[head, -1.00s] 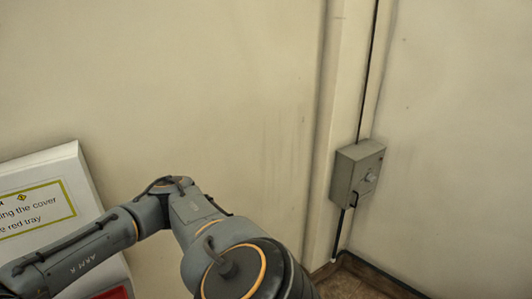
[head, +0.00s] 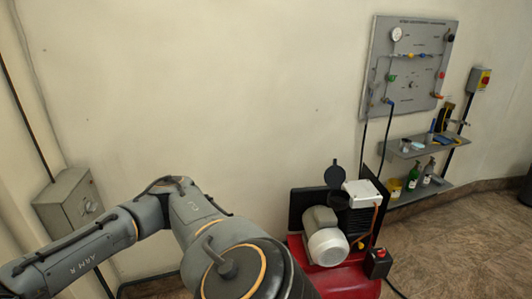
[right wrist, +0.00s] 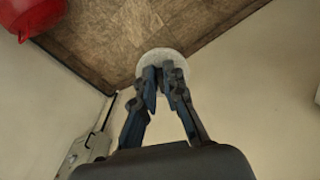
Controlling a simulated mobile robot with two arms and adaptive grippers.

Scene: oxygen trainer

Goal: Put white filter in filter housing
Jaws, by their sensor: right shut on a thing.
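The white filter (right wrist: 160,54) is a pale round disc held at the fingertips of my right gripper (right wrist: 161,72), which is shut on it in the right wrist view. Part of the disc is hidden behind the fingers. In the head view, the compressor (head: 327,244) stands at lower right, well away from the filter. On it, a black round part (head: 337,201) with a raised black disc (head: 335,175) above it looks like the filter housing with its cover up, but it is too small to be sure. Neither gripper shows in the head view, and my left gripper is not seen.
A red tank (head: 345,283) carries the compressor; a red part also shows in the right wrist view (right wrist: 30,14). A gauge panel (head: 408,65) hangs on the wall above shelves (head: 420,145) with bottles. A grey wall box (head: 70,203) is at left. Floor right of the compressor is open.

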